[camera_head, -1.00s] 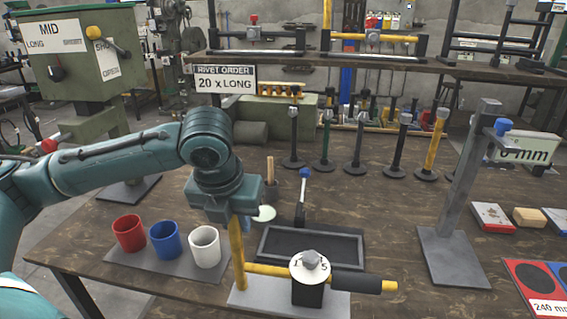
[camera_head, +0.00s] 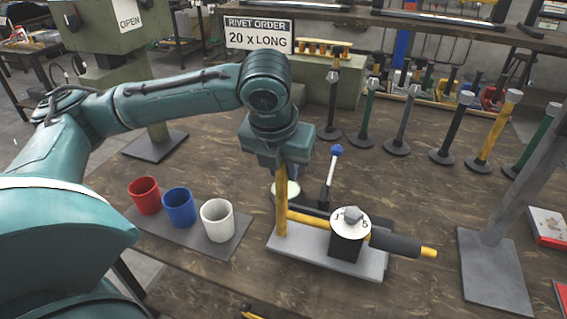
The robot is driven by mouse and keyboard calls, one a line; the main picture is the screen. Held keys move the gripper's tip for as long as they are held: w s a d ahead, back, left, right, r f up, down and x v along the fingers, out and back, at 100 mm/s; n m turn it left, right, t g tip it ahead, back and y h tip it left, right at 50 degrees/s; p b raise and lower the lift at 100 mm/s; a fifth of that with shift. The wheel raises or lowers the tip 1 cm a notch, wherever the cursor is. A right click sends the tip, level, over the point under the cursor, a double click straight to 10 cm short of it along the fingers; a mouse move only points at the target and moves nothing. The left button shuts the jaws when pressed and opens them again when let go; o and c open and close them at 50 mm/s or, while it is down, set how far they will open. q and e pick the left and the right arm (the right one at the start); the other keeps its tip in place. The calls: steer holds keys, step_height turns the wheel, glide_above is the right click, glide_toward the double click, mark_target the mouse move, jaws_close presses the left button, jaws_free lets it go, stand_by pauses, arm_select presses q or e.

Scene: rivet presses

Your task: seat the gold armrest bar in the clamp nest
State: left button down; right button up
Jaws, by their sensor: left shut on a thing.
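The gold armrest bar (camera_head: 281,212) has an upright leg and a long, nearly level arm with a black sleeve (camera_head: 395,242) and a gold tip. My left gripper (camera_head: 281,168) is shut on the top of the upright leg; its fingertips are hardly visible. The clamp nest is a black block (camera_head: 345,246) with a white numbered dial on top, on a grey plate (camera_head: 372,265). The level arm runs at the block, which hides its middle; I cannot tell how deep it sits. A blue-knobbed lever (camera_head: 331,170) stands behind. My right gripper is not in view.
Red (camera_head: 145,196), blue (camera_head: 178,208) and white (camera_head: 217,220) cups stand on a grey mat at left. A grey metal stand (camera_head: 493,268) is at right. Several coloured posts (camera_head: 403,122) stand behind. Bare table lies between nest and stand.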

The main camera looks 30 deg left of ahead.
arm_select(q)
steer(key=shift+r+p, duration=0.3)
steer(key=shift+p, duration=0.2)
steer(key=shift+w+f, duration=0.2)
steer(key=shift+f, duration=0.2)
steer(key=shift+w+a+f+b, duration=0.1)
steer(key=shift+w+f+b, duration=0.1)
steer(key=shift+b, duration=0.1)
steer(key=w+a+f+p, duration=0.1)
steer(key=w+p, duration=0.2)
steer(key=w, duration=0.3)
steer(key=shift+a, duration=0.2)
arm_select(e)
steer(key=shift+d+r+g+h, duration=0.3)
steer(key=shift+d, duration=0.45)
arm_select(q)
steer(key=shift+w+f, duration=0.1)
